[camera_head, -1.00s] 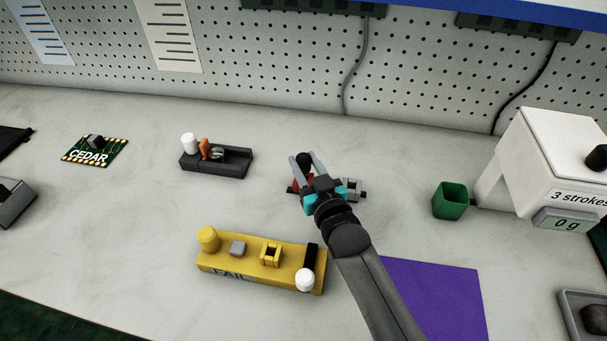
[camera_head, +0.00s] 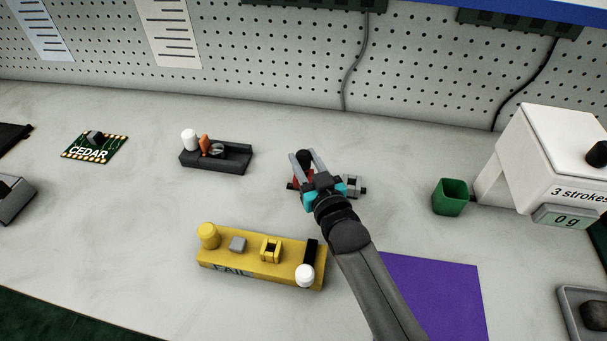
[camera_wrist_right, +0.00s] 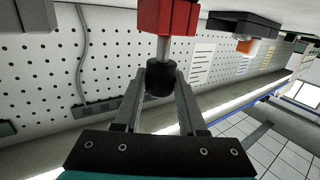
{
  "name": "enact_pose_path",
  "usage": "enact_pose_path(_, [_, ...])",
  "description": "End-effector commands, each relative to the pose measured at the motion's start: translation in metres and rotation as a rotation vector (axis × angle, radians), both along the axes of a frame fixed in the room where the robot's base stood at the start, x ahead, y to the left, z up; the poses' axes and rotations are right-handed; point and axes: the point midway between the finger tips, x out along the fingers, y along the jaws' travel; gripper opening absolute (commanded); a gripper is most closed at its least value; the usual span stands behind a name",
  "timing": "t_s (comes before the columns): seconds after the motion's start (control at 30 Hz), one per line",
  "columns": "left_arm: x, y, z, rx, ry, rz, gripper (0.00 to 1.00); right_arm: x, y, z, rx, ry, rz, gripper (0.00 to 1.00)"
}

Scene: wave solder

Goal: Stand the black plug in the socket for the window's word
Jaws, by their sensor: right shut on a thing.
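The yellow fixture (camera_head: 215,262) has a window on its front reading FAIL (camera_head: 232,271). On its top are a yellow cylinder (camera_head: 208,235), a grey block (camera_head: 238,244), a square yellow socket (camera_head: 270,249), a black upright piece (camera_head: 311,252) and a white knob (camera_head: 305,274). My right gripper (camera_head: 304,158) is beyond the fixture, over a red device (camera_head: 298,184) that it partly hides. In the right wrist view it is shut on a black round piece (camera_wrist_right: 160,80) on a grey rod from a red block (camera_wrist_right: 168,16). My left gripper is not in view.
A dark fixture (camera_head: 232,160) with a white knob and orange piece stands left of the gripper. A green CEDAR board (camera_head: 113,147) lies farther left. A green cup (camera_head: 450,197), a white machine (camera_head: 555,150) and a purple mat (camera_head: 440,300) are right. Bench front left is clear.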

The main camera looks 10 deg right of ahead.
Motion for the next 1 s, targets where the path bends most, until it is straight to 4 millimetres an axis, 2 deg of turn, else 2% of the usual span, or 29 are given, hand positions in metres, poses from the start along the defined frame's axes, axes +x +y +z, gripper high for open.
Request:
enact_pose_path(0.2, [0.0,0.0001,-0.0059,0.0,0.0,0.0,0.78,0.0003,0.0,-0.0072,0.0,-0.001,0.0,0.0])
enact_pose_path(0.4, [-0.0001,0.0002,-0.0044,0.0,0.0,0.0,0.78,0.0002,0.0,-0.0058,0.0,-0.001,0.0,0.0])
enact_pose_path(0.43, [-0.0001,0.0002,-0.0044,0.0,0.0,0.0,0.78,0.0002,0.0,-0.0059,0.0,-0.001,0.0,0.43])
enact_pose_path(0.73, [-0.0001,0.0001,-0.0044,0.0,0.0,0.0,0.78,0.0001,0.0,-0.0061,0.0,0.0,0.0,0.75])
enact_pose_path(1.0, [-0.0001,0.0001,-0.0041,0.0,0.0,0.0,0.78,-0.0011,-0.0002,-0.0064,0.0,0.001,0.0,0.75])
